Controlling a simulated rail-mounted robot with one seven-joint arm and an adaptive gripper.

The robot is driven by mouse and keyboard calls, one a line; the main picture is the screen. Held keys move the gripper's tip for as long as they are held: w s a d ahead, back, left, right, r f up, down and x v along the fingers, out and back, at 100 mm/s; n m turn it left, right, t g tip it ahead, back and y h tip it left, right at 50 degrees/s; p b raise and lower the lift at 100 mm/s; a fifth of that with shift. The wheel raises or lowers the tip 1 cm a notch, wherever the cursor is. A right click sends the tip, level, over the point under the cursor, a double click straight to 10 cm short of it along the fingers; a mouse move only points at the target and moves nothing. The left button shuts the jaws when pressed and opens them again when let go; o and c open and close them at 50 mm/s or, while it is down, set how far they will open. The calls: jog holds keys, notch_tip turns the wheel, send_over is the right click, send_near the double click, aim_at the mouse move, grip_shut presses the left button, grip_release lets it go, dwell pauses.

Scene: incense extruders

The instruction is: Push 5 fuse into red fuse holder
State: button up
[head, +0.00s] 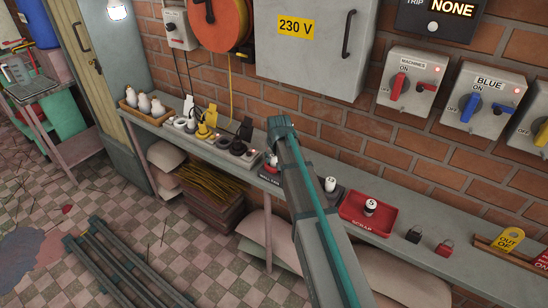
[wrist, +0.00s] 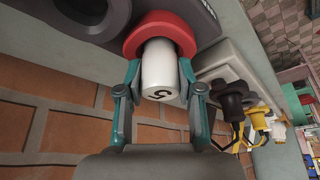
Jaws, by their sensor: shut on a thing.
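In the wrist view a white fuse (wrist: 160,72) marked 5 stands between the two teal fingers of my gripper (wrist: 160,97). The gripper is shut on it. The far end of the fuse is inside the ring of the red fuse holder (wrist: 160,35); how deep it sits I cannot tell. In the head view my gripper (head: 271,160) is down at the shelf, left of a holder with a white fuse (head: 330,184). My arm hides most of the red holder and the held fuse there.
A red scrap tray (head: 352,222) with a numbered fuse in it stands right of my arm. Small padlocks (head: 443,249) lie further right. Left on the shelf are black and yellow plugs (head: 205,131) and a wooden tray of white fuses (head: 130,108). A brick wall backs the shelf.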

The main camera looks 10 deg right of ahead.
jog(key=shift+f, duration=0.1)
jog(key=o, duration=1.2)
jog(key=v, duration=1.2)
jog(key=s+f+m+g+p, duration=0.2)
jog(key=s+f+g, duration=0.2)
jog(key=s+f, duration=1.05)
jog(key=s+f+m+g+p, duration=0.1)
jog(key=s+f+m+g, duration=0.15)
jog(key=s+f, duration=1.2)
jog(key=s+f+n+g+b, duration=0.1)
jog(key=s+f, duration=0.5)
jog(key=s, duration=0.2)
jog(key=s+f+n+g+b, duration=0.1)
jog(key=s+f+n+g, duration=0.1)
jog(key=s+f, duration=0.4)
jog(key=s+f+n+g+b, duration=0.1)
jog(key=s+f+g, duration=0.1)
jog(key=s+f, duration=0.5)
jog(key=shift+s+f+n, duration=0.1)
jog(key=shift+s+n, duration=0.15)
jog(key=shift+s, duration=2.5)
